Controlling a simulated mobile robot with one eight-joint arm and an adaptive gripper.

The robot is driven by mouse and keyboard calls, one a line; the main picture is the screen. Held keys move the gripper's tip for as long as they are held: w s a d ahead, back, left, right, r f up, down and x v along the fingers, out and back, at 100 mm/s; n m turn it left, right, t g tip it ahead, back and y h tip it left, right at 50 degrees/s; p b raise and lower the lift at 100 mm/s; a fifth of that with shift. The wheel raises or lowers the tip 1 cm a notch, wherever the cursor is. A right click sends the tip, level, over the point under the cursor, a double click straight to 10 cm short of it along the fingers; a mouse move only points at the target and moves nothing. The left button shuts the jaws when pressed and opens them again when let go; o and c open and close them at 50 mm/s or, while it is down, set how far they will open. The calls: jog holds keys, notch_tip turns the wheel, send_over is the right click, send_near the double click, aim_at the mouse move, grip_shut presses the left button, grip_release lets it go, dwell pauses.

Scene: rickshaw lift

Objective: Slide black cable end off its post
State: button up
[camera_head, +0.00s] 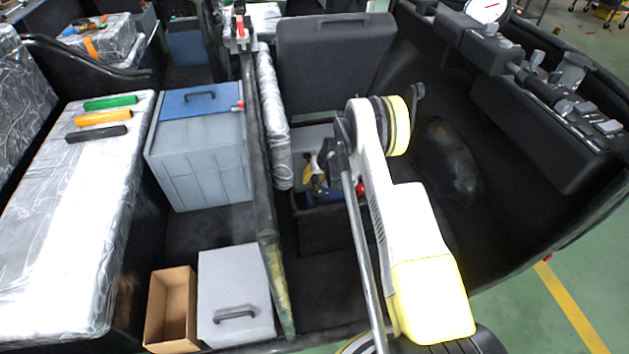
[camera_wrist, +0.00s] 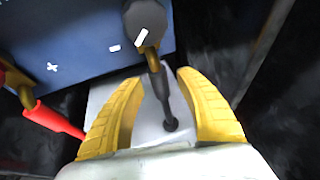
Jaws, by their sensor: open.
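In the wrist view the black cable end (camera_wrist: 158,85) runs down from a dark round cap (camera_wrist: 145,20) with a brass-coloured part beneath it, at the blue battery's (camera_wrist: 85,40) edge. My gripper (camera_wrist: 157,77) is open, its yellow fingers on either side of the black cable with visible gaps. The cap lies just beyond the fingertips. Whether the brass part sits fully on the post cannot be told. In the head view, part of the blue battery (camera_head: 322,195) shows low in the dark compartment, and the cable end cannot be made out.
A red cable (camera_wrist: 52,118) with a brass-coloured end lies at the left in the wrist view. Dark compartment walls stand close by. In the head view a dark rail (camera_head: 265,200) runs left of the compartment, and a grey bin (camera_head: 200,165) stands beyond it.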

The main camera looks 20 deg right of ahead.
grip_shut()
jog(key=shift+w+d+r, duration=0.1)
jog(key=shift+w+d, duration=0.15)
jog(key=shift+w, duration=0.95)
jog(key=shift+w+d, duration=0.25)
jog(key=shift+w, duration=0.9)
grip_release()
jog(key=shift+w, duration=0.1)
